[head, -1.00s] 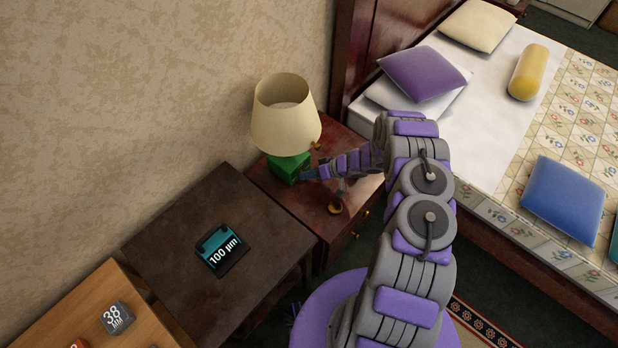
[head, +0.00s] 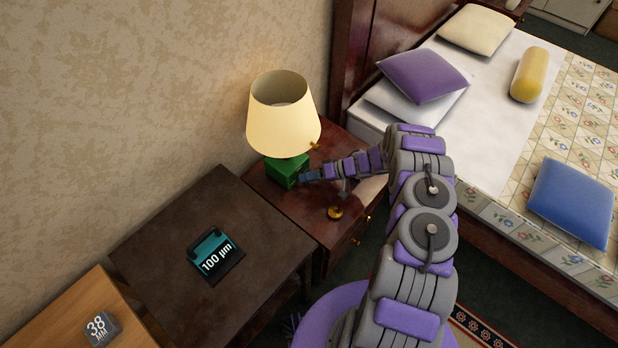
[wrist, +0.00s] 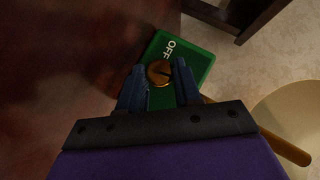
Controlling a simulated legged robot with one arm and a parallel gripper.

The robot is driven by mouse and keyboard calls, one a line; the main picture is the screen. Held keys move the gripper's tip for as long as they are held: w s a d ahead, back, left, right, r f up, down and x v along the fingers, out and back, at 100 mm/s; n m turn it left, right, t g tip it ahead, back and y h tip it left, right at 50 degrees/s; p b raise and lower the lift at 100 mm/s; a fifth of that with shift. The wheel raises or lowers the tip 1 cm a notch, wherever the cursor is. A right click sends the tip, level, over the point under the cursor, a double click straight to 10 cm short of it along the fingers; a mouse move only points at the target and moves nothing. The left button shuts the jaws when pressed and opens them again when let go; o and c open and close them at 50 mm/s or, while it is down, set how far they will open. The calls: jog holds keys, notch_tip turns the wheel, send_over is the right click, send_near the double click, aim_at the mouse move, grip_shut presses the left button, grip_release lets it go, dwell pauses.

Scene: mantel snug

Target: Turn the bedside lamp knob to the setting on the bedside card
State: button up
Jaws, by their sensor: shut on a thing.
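The bedside lamp has a cream shade (head: 284,125) that glows warm yellow and a green base (head: 283,172). It stands on a red-brown nightstand (head: 272,205). In the wrist view, the green base (wrist: 203,62) carries a round brass knob (wrist: 160,73) with a dark pointer line and a white "OFF" mark beside it. My gripper (wrist: 159,68) is shut on the knob, one finger on each side. In the head view, my gripper (head: 306,177) reaches the base from the right; the knob is hidden there. I cannot make out a bedside card with a lamp setting.
A dark table (head: 170,225) left of the nightstand holds a black and teal block (head: 215,257) reading "100 µm". A wooden table (head: 60,320) at lower left holds a grey "38 MM" block (head: 101,328). A small brass item (head: 335,212) lies near the nightstand's front. The bed stands right.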

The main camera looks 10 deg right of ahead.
jog(key=shift+w+d, duration=0.15)
jog(key=shift+d, duration=0.05)
jog(key=o, duration=1)
jog(key=shift+o, duration=0.2)
jog(key=p+v, duration=0.3)
jog(key=v, duration=1.4)
jog(key=shift+d, duration=0.2)
